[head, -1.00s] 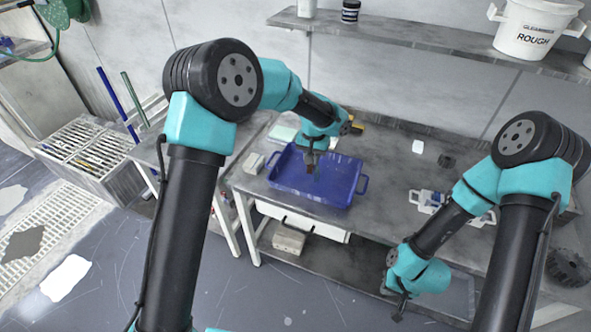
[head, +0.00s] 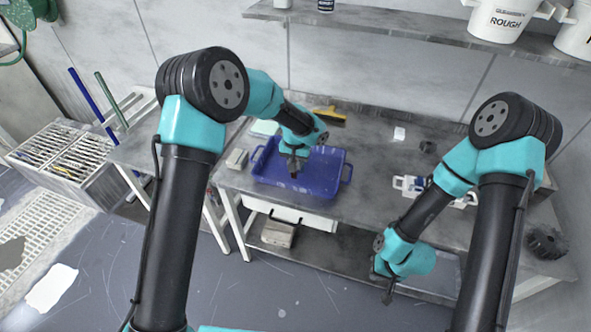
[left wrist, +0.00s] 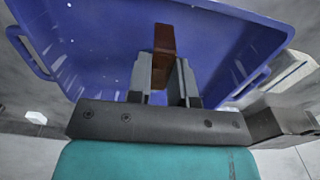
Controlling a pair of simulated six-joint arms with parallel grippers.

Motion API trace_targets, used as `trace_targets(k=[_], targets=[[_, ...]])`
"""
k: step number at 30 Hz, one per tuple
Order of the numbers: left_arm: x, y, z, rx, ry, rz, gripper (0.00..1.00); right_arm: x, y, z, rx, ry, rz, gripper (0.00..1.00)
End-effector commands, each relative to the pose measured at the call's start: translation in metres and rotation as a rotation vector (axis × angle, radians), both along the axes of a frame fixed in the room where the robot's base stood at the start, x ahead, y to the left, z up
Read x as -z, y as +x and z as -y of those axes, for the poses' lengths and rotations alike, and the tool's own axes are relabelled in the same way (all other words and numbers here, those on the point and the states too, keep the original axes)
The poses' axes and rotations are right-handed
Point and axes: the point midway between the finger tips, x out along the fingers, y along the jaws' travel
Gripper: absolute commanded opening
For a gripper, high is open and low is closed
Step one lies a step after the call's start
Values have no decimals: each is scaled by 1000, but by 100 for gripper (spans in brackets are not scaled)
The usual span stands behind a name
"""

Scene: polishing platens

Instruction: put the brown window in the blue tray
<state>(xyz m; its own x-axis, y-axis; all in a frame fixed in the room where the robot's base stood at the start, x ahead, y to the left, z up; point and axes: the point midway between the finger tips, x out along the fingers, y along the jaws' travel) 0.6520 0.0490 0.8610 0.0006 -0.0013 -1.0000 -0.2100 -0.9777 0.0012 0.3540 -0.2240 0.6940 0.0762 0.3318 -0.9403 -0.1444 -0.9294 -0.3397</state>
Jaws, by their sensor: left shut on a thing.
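The blue tray (head: 322,188) sits on the grey bench; its inside fills much of the left wrist view (left wrist: 85,45). My left gripper (head: 293,172) is over the tray in the head view, pointing down. In the left wrist view my left gripper (left wrist: 163,80) is shut on the brown window (left wrist: 164,42), a narrow reddish-brown piece between the fingers. I cannot tell whether the window touches the tray floor. My right gripper (head: 388,297) hangs low in front of the bench, away from the tray; its fingers are too small to read.
A yellow-and-black brush (head: 329,116) lies behind the tray. A small pale block (head: 236,159) stands left of it. A white-and-blue item (head: 410,185) and a dark gear-like disc (head: 545,241) are to the right. A shelf with a white bucket (head: 497,20) runs above.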

Motion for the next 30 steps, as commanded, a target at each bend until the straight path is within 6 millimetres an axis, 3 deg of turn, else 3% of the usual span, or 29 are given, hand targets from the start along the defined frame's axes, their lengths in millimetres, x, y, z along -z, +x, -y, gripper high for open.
trace_targets(k=[7, 16, 29, 30], targets=[[3, 0, 0, 0, 0, -1, 0, 0, 0, 0, 0, 0, 0, 0], [35, 0, 0, 0, 0, -1, 0, 0, 0, 0, 0, 0, 0, 0], [40, 0, 0, 1, 0, 0, 0, 0, 0, 0, 0, 0, 0, 0], [40, 0, 0, 1, 0, 0, 24, 0, 0, 0, 0, 0, 0, 0]])
